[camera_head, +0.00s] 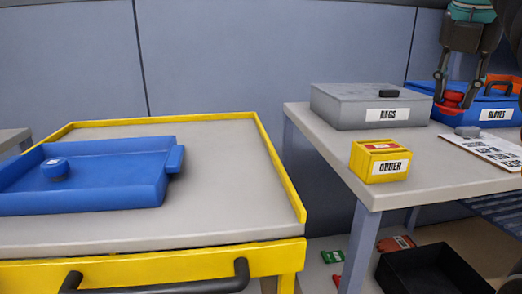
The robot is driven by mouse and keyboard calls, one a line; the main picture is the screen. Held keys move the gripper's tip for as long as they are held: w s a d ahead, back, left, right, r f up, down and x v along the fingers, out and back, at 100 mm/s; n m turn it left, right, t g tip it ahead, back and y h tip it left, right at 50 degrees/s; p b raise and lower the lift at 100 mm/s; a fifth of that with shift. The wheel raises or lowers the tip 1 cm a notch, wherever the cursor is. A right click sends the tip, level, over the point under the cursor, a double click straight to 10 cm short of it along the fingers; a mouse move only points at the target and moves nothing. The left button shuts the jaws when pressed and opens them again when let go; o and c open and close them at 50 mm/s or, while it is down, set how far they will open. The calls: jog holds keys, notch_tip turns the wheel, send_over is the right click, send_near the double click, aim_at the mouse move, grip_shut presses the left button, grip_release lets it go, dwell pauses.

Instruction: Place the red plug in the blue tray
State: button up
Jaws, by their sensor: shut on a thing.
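The blue tray (110,193) lies on the yellow-edged cart top at the left, its left end cut off by the picture edge. My gripper (451,104) is at the upper right, pointing down, above the grey bench and in front of the blue box marked GLOVES. It is shut on the red plug (452,99), which shows between its fingertips. My gripper is well to the right of the blue tray.
The cart (225,170) has a raised yellow rim and free room right of the tray. A gap separates it from the bench (328,128). On the bench stand a grey RAGS box (345,105), a blue GLOVES box (495,113), a yellow box (366,163) and a printed sheet (490,149).

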jog(key=w+a+n+p, duration=0.1)
jog(key=w+a+n, duration=0.2)
jog(key=w+a, duration=0.8)
jog(key=w+a+n+y, duration=0.1)
jog(key=w+a, duration=0.4)
jog(key=a, duration=0.6)
jog(key=n+t+y+p, duration=0.1)
jog(key=n+p, duration=0.1)
jog(key=n, duration=0.2)
send_over(130, 171)
jog(key=s, duration=0.2)
notch_tip(130, 171, down, 10)
jog(key=shift+w+r, duration=0.1)
jog(key=shift+r, duration=0.05)
jog(key=shift+a, duration=0.1)
jog(key=shift+f+b, duration=0.7)
jog(key=shift+f, duration=1.4)
